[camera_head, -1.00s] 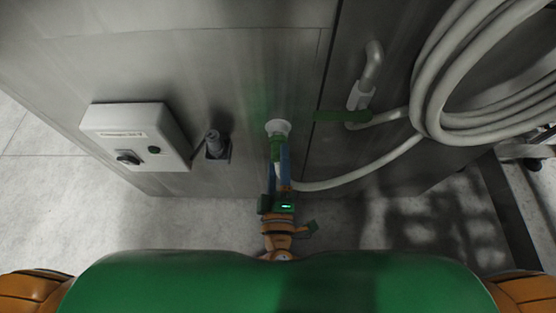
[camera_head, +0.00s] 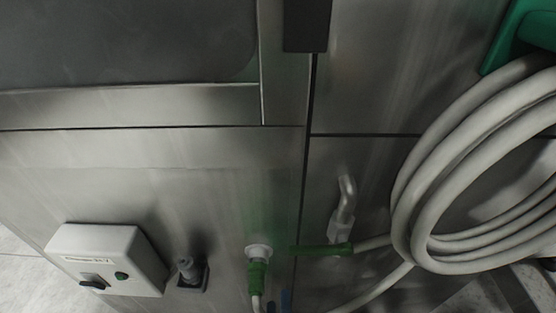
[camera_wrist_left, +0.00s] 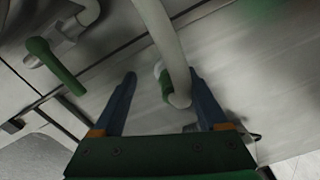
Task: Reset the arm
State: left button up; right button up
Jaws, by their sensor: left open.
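My left gripper (camera_head: 279,303) shows only as blue fingertips at the bottom edge of the head view, just below and right of the green hose connector (camera_head: 257,274). In the left wrist view the gripper (camera_wrist_left: 163,82) is open, its two blue fingers apart. The connector (camera_wrist_left: 165,86) and the bent pale hose (camera_wrist_left: 172,55) show between the fingers in that picture; whether they touch is unclear. The connector sits at a round white port (camera_head: 258,251) on the steel panel. My right gripper is in neither view.
A white control box (camera_head: 108,259) and a dark plug fitting (camera_head: 188,273) are at the lower left. A pipe valve with a green handle (camera_head: 325,250) is right of the port. A large coil of pale hose (camera_head: 420,200) hangs at the right below a green holder (camera_head: 530,30).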

pick_arm(q)
notch_tip(320, 180, down, 7)
jog(key=s+a+m+g+h+p, duration=0.1)
jog(key=s+m+g+h+p, duration=0.35)
jog(key=m+p, duration=0.75)
jog(key=s+a+f+m+g+y+p, duration=0.2)
jog(key=s+a+g+p, duration=0.2)
jog(key=a, duration=0.5)
jog(key=s+a+f+m+g+y+p, duration=0.1)
jog(key=s+a+f+g+y+p, duration=0.1)
jog(key=s+a+g+p, duration=0.3)
jog(key=s+a+f+g, duration=0.1)
jog(key=s+a+g, duration=0.2)
jog(key=s, duration=0.3)
jog(key=shift+a+f+m, duration=0.2)
jog(key=shift+a+m, duration=0.2)
jog(key=shift+a, duration=0.1)
jog(key=shift+g+y, duration=0.25)
